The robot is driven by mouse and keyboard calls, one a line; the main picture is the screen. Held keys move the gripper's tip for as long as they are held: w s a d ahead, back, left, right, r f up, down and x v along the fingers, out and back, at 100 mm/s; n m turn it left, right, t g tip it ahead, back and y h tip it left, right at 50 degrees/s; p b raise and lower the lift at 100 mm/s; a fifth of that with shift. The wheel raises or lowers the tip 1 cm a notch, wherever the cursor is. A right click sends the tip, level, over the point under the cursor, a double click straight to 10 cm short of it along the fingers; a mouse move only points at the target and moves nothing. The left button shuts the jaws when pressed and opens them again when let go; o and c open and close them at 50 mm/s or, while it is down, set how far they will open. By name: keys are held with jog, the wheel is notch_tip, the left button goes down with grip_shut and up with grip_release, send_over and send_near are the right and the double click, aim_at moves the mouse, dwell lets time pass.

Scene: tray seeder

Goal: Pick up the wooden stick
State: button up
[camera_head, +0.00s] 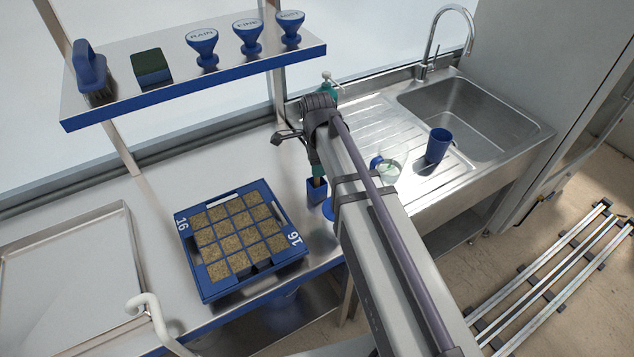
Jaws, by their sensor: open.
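A small blue cup (317,194) stands on the steel bench, right of the seed tray. A thin brown piece that looks like the wooden stick (317,181) shows at the cup's mouth, upright or nearly so. Most of it is hidden by the cup and my arm. My gripper (317,169) points down just above the cup, close to the top of the stick. It is open. The fingers are small here and partly covered by my arm, so I cannot tell if the stick is between them or if they touch it.
A blue seed tray (190,268) with soil-filled cells lies left of the cup. A shelf (178,82) with a brush and stampers hangs behind. A blue tumbler (437,146) and a clear cup (389,171) stand by the sink (470,108). A large metal tray (60,285) lies far left.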

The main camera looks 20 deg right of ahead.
grip_shut()
dwell(0.3)
